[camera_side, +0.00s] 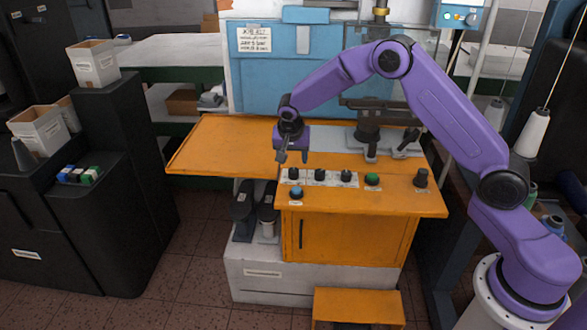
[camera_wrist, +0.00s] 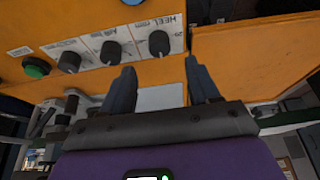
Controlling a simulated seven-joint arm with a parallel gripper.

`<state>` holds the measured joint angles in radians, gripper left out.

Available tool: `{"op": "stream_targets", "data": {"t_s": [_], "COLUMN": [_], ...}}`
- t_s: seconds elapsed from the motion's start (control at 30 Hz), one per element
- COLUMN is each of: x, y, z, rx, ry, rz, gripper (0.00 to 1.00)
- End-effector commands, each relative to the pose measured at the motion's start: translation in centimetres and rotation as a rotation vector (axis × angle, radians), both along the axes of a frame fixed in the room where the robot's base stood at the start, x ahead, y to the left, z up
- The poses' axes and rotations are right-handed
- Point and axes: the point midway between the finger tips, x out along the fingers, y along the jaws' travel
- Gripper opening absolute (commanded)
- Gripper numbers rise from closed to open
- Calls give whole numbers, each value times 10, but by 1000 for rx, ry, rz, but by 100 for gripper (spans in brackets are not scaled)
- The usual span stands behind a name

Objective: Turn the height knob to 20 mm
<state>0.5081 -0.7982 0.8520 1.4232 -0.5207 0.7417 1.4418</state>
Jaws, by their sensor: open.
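A row of black knobs sits on the orange machine table. The end knob (camera_wrist: 159,43), nearest my gripper, has a white plate reading "HEEL" with a "20" mark; in the side view it is the leftmost knob (camera_side: 293,173). Beside it are a middle knob (camera_wrist: 111,52) (camera_side: 320,174) and a third knob (camera_wrist: 69,62) (camera_side: 346,176), whose labels are hard to read. I cannot tell which is the height knob, or the pointer settings. My gripper (camera_side: 292,158) (camera_wrist: 160,72) is open and empty, just short of the HEEL knob and apart from it.
A green button (camera_side: 372,180) and another black knob (camera_side: 421,178) are to the right of the row. A blue button (camera_side: 296,193) is in front of the end knob. A dark clamp fixture (camera_side: 369,128) stands behind. The table's left part (camera_side: 225,145) is clear.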

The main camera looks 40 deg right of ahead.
Motion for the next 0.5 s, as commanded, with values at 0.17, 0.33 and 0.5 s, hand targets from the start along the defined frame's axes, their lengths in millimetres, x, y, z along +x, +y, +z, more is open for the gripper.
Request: {"op": "stream_targets", "data": {"t_s": [0.17,0.33,0.5], "x": [8,15,18], "y": [-9,-15,-18], "z": [-31,-52,-63], "rx": [-1,0,-1], "ry": [3,1,1], "rz": [-1,0,1], "gripper": [60,60,60]}}
